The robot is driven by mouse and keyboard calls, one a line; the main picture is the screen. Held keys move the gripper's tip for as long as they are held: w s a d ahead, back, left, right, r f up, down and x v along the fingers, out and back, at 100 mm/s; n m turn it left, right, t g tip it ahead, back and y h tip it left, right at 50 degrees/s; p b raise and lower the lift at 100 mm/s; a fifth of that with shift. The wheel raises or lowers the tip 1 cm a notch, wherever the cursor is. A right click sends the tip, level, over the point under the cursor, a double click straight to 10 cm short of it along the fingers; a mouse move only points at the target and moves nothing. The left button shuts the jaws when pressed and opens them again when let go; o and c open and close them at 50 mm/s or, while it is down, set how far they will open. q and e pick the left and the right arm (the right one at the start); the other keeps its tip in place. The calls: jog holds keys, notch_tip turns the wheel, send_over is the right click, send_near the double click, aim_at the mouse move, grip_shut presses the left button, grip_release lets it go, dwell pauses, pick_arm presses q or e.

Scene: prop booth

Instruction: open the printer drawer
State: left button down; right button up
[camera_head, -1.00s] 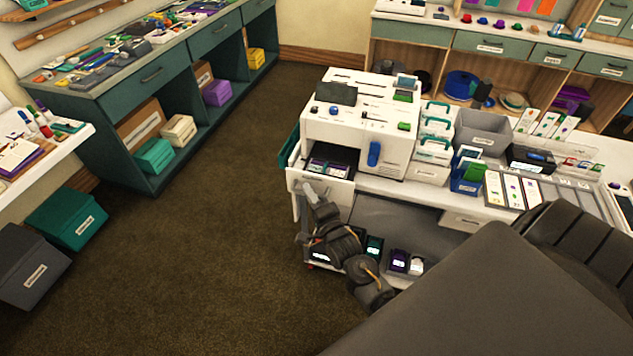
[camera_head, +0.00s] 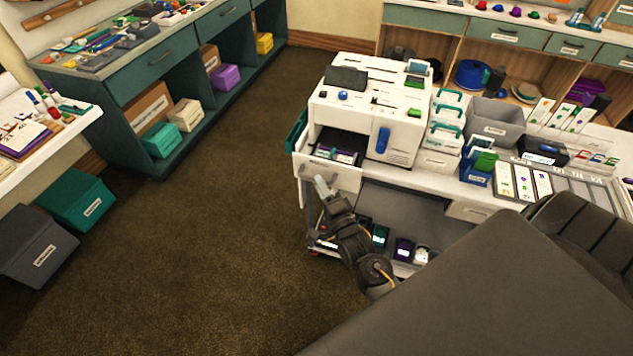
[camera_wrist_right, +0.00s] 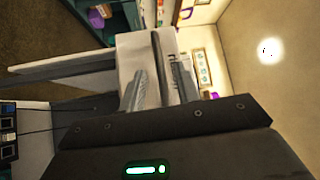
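The white printer (camera_head: 345,113) stands at the left end of the white counter. Its drawer (camera_head: 340,177) is pulled out at the lower front, and dark cartridges (camera_head: 335,153) show inside. My right gripper (camera_head: 320,184) is at the drawer's front face, coming from below. In the right wrist view its two fingers (camera_wrist_right: 160,88) are apart, with a dark bar-like handle (camera_wrist_right: 156,50) running between them on the pale drawer front. I see a gap on both sides of the bar; exact contact is hard to tell. My left gripper is not in view.
Several cartridges (camera_head: 403,249) sit on the shelf below the counter. A grey bin (camera_head: 494,122) and teal-handled boxes (camera_head: 440,135) stand right of the printer. The brown carpet (camera_head: 215,235) left of the counter is clear.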

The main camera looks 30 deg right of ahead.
jog(key=s+f+b, duration=0.1)
jog(key=s, duration=0.6)
jog(key=shift+s+a+b, duration=0.3)
jog(key=shift+a+b, duration=0.05)
jog(key=shift+b, duration=0.05)
jog(key=s+a+f+n+g+y, duration=0.1)
jog(key=s+a+f+n+g, duration=0.2)
jog(key=f, duration=0.7)
jog(key=s+f+n+g, duration=0.3)
jog(key=s+f+n, duration=0.15)
jog(key=f, duration=0.55)
jog(key=s+a+f+n+g+y, duration=0.1)
jog(key=s+a+f+n+g, duration=0.3)
jog(key=f, duration=0.6)
jog(key=s+d+f+n+g, duration=0.2)
jog(key=s+f+n+g, duration=0.2)
jog(key=s+f, duration=0.5)
jog(key=s+d+f+n+g, duration=0.3)
jog(key=s+f, duration=0.6)
jog(key=s, duration=0.7)
jog(key=shift+d+f+n+g+b, duration=0.2)
jog(key=shift+n+g+b, duration=0.25)
jog(key=shift+n+g, duration=0.3)
